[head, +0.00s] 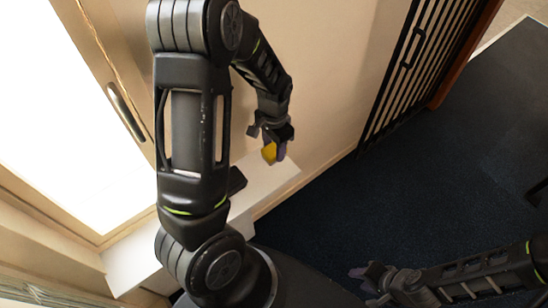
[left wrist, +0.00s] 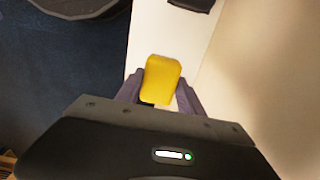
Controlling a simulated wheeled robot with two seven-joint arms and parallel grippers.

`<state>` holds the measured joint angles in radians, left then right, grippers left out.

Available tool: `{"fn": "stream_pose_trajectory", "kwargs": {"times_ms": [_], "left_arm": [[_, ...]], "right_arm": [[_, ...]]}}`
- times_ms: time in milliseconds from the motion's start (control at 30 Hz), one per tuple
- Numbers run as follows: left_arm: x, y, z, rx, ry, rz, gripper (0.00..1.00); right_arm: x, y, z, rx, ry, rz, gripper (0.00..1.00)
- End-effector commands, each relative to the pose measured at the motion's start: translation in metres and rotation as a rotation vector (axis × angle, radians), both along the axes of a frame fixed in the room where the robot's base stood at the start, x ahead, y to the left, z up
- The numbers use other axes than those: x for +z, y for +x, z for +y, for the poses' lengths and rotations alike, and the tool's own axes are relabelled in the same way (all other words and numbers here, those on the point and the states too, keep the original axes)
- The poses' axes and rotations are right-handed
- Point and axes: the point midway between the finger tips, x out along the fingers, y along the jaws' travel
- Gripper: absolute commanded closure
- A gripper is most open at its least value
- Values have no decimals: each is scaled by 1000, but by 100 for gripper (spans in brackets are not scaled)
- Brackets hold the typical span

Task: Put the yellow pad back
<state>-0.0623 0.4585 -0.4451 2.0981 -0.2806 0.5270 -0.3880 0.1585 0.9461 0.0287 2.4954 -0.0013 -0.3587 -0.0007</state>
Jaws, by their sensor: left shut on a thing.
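The yellow pad (head: 269,152) is between the fingers of my left gripper (head: 274,150), above the white ledge (head: 272,184) by the wall. In the left wrist view the yellow pad (left wrist: 161,79) sits between the two purple fingers of my left gripper (left wrist: 160,92), which is shut on it. The white ledge (left wrist: 146,38) shows behind it. A small dark piece (head: 237,181) lies on the ledge, partly hidden by my arm; it also shows at the top of the left wrist view (left wrist: 192,4). My right gripper (head: 366,285) is low at the right, apart from the ledge, with its fingers spread and empty.
A beige wall (head: 325,75) stands behind the ledge. A bright window or door panel (head: 65,130) is at the left. A dark barred gate (head: 412,70) is at the right. The dark blue floor (head: 440,175) is mostly clear.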

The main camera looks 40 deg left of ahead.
Motion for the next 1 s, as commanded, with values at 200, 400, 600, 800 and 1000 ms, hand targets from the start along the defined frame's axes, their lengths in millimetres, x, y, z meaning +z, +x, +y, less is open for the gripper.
{"fn": "stream_pose_trajectory", "kwargs": {"times_ms": [200,400,600,800,1000], "left_arm": [[-13,1,0,1,-1,-2,88],[-14,1,0,1,0,-1,88],[-37,-1,0,1,0,3,88],[-51,1,0,0,0,-2,87],[-51,0,0,1,-1,-2,51]], "right_arm": [[-1,0,0,0,0,0,64],[-1,0,0,0,0,0,64],[-4,0,0,0,0,0,64],[-5,0,0,0,0,0,64],[-5,0,0,0,0,0,64]]}}
